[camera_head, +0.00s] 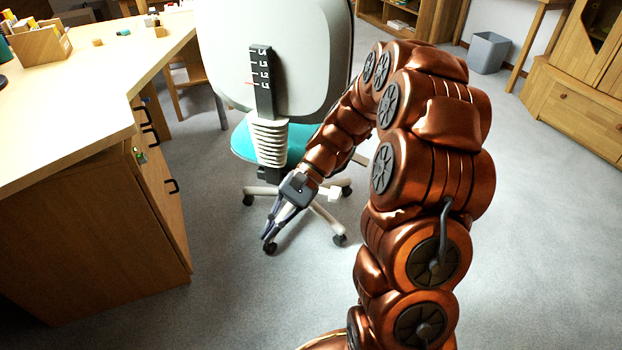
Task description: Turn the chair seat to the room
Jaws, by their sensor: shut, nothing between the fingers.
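The office chair (210,50) stands in the upper middle with the pale back of its backrest toward me. A dark strip with white marks (262,80) runs down the backrest to a pale ribbed sleeve (268,138). The turquoise seat (240,142) shows below the backrest, partly hidden. The light base has dark castors (339,239). My gripper (267,236) points down and left in front of the base, shut and empty. My arm hides part of the chair's right side. I cannot tell whether the gripper touches the base.
A desk (90,85) with a wooden drawer cabinet (110,220) stands close at the left. A wooden chair (185,88) is behind it. A grey bin (488,52) and a wooden cabinet (580,105) stand at the upper right. The carpet (545,230) at right is clear.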

